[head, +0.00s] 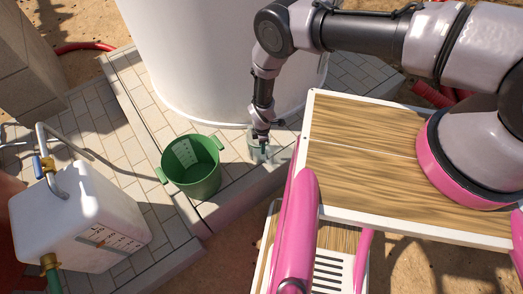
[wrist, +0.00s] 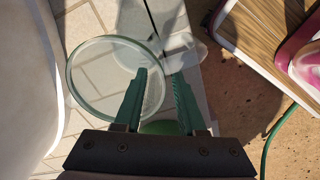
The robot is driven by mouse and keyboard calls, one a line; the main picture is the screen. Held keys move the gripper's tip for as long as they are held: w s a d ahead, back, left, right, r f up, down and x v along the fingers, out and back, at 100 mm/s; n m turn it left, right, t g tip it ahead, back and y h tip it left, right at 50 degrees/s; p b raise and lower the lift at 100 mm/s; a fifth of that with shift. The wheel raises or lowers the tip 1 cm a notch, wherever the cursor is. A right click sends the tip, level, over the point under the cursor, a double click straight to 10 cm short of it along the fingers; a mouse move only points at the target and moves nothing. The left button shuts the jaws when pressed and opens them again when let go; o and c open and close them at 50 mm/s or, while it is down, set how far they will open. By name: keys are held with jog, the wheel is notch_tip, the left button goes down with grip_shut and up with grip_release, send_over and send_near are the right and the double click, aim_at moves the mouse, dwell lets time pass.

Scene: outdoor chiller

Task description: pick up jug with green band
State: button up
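A clear jug (head: 254,153) stands on the paving at the foot of the white tank, to the right of the green bucket. In the wrist view its round, greenish rim (wrist: 84,48) is seen from above, with a clear handle or spout at its upper right. My gripper (head: 263,147) points down over the jug. In the wrist view my gripper (wrist: 160,78) is open with its green fingers apart. The left finger overlaps the jug's mouth and the right finger lies outside the rim. I cannot tell whether either touches it.
A green bucket (head: 204,180) stands close to the left of the jug. A large white tank (head: 210,50) rises behind. A white container (head: 80,220) with a tap is at left. My wood-topped base is close on the right. A paving edge runs beside the jug.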

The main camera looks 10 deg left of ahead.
grip_shut()
dwell(1.4)
